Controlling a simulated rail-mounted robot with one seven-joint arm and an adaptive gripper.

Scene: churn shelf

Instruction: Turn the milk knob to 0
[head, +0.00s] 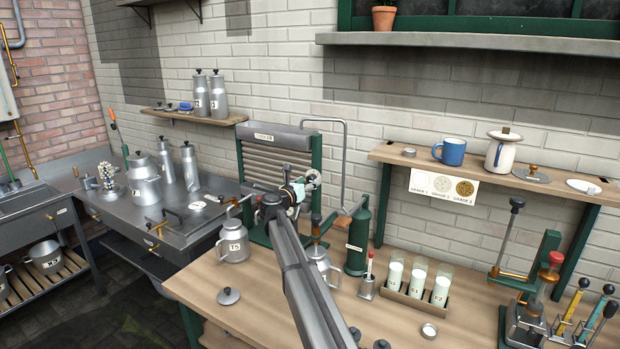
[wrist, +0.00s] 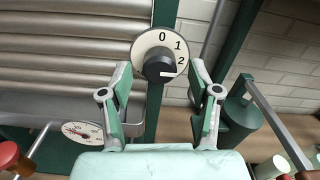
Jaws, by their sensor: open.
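The milk knob (wrist: 159,66) is a black round knob on a white dial (wrist: 146,43) marked 0, 1 and 2, with 0 at the top. A white mark shows on the knob's lower right, on the side towards 2, away from 0. My gripper (wrist: 161,68) is open, with one finger to each side of the knob in the picture and a gap on both sides. Nothing is held.
A round gauge (wrist: 82,132) is below left of the dial. A green cylinder with a crank (head: 358,242) stands right of the cooler. Milk glasses in a rack (head: 408,303), a can marked 15 (head: 234,246) and a lid (head: 228,296) stand on the wooden bench.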

